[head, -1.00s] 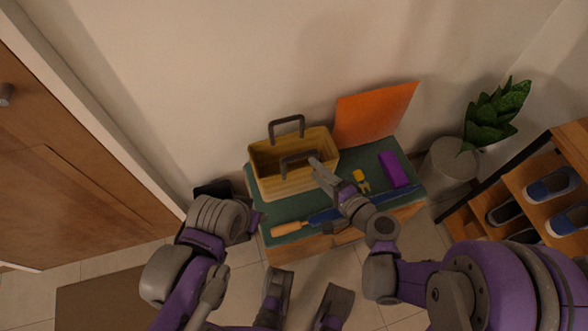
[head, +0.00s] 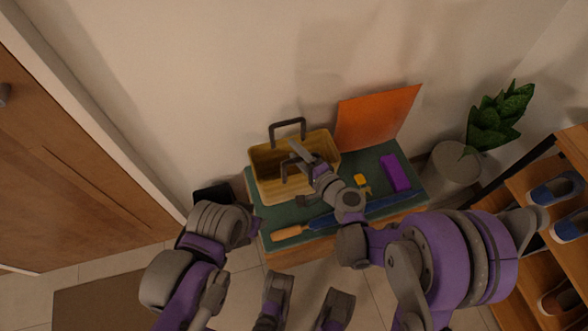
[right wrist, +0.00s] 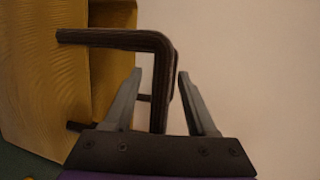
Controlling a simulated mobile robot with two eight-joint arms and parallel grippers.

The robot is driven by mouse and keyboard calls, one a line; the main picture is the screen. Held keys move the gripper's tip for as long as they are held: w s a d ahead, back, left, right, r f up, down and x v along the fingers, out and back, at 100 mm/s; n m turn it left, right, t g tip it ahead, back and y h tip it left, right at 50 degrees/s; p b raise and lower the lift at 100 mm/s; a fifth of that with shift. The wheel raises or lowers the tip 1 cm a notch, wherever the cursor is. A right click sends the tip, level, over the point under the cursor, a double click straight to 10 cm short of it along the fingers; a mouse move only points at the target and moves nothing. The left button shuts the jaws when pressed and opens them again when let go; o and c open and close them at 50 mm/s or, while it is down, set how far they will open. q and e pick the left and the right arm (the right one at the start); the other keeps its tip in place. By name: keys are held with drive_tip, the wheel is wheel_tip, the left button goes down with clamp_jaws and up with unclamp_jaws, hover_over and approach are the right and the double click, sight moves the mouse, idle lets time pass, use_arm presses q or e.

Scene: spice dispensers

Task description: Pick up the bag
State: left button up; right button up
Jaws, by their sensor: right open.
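The bag (head: 285,190) is a yellow, open-topped, box-like carrier with two dark handles, standing upright on the green top of a low bench. The far handle (head: 287,123) stands up at the back and the near handle (head: 287,168) is at the front. My right gripper (head: 299,174) is at the near handle. In the right wrist view, my right gripper (right wrist: 160,73) is open, with one finger on each side of a dark handle (right wrist: 160,95); no grip shows. My left arm's end (head: 225,222) is left of the bench; its fingers are not clear.
On the bench (head: 253,205) lie a blue tool with a wooden handle (head: 290,232), a yellow item (head: 361,181) and a purple block (head: 395,173). An orange sheet (head: 375,118) leans on the wall. A potted plant (head: 500,118) and shoe rack (head: 565,145) stand right.

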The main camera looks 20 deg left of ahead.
drive_tip(key=shift+w+a, duration=0.2)
drive_tip(key=shift+a, duration=0.1)
clamp_jaws()
